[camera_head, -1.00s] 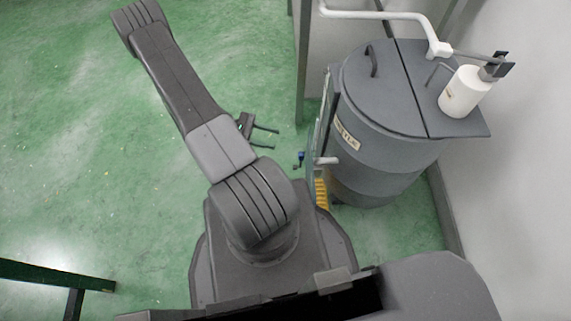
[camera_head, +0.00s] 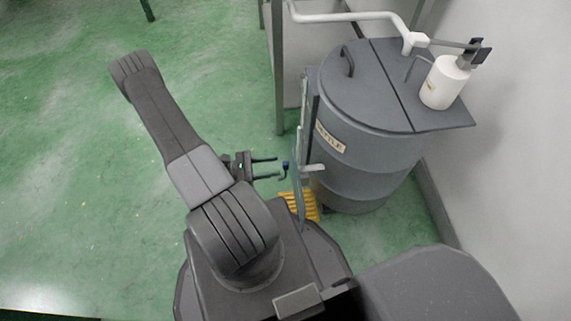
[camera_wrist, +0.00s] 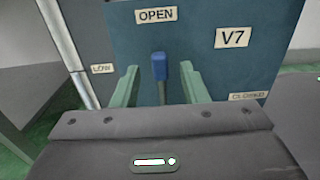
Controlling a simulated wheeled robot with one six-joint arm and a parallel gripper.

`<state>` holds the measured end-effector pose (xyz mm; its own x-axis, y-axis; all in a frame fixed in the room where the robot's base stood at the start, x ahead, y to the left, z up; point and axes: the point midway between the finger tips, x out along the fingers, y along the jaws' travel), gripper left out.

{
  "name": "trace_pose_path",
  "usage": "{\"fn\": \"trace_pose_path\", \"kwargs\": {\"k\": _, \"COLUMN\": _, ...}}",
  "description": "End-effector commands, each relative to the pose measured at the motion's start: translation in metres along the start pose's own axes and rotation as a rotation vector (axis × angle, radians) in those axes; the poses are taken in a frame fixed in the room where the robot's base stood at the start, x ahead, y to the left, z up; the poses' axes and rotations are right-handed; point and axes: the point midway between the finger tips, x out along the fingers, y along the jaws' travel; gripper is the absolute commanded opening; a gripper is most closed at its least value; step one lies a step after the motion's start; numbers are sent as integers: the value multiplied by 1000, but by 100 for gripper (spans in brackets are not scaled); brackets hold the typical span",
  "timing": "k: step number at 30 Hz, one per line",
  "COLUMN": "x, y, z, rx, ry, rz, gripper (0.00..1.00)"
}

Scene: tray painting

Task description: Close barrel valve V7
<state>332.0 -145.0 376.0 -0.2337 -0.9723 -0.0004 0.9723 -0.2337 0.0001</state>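The valve V7 has a blue-tipped handle (camera_wrist: 159,68) that stands upright in the wrist view, below an "OPEN" label (camera_wrist: 155,15). A "V7" label (camera_wrist: 233,38) is to its right on the dark blue panel. The handle also shows in the head view (camera_head: 286,167), beside the grey barrel (camera_head: 375,150). My gripper (camera_wrist: 158,85) is open, with one green-looking finger on each side of the handle and a gap on both sides. In the head view my gripper (camera_head: 278,168) points right at the handle.
A yellow slatted piece (camera_head: 299,205) lies on the floor at the barrel's foot. A white bottle (camera_head: 445,82) stands on the barrel's lid plate. A grey post (camera_head: 278,80) rises just behind the valve. Green floor on the left is clear.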

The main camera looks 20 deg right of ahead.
Motion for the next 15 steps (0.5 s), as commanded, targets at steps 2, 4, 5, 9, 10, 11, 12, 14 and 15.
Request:
{"fn": "trace_pose_path", "kwargs": {"k": 2, "x": 12, "y": 0, "z": 0, "rx": -3, "ry": -2, "rz": -4, "gripper": 40}}
{"fn": "trace_pose_path", "kwargs": {"k": 4, "x": 21, "y": 0, "z": -1, "rx": -1, "ry": -1, "rz": -4, "gripper": 40}}
{"fn": "trace_pose_path", "kwargs": {"k": 5, "x": 24, "y": -1, "z": -1, "rx": -1, "ry": -1, "rz": -5, "gripper": 40}}
{"fn": "trace_pose_path", "kwargs": {"k": 9, "x": 38, "y": 0, "z": 0, "rx": -1, "ry": -1, "rz": -3, "gripper": 40}}
{"fn": "trace_pose_path", "kwargs": {"k": 10, "x": 41, "y": 0, "z": 0, "rx": -1, "ry": -1, "rz": -4, "gripper": 40}}
{"fn": "trace_pose_path", "kwargs": {"k": 11, "x": 43, "y": 0, "z": 0, "rx": -1, "ry": -1, "rz": -3, "gripper": 40}}
{"fn": "trace_pose_path", "kwargs": {"k": 12, "x": 45, "y": 0, "z": 0, "rx": -1, "ry": -1, "rz": -2, "gripper": 40}}
{"fn": "trace_pose_path", "kwargs": {"k": 14, "x": 48, "y": 0, "z": 0, "rx": -1, "ry": -1, "rz": -2, "gripper": 40}}
{"fn": "trace_pose_path", "kwargs": {"k": 15, "x": 50, "y": 0, "z": 0, "rx": -1, "ry": -1, "rz": -2, "gripper": 40}}
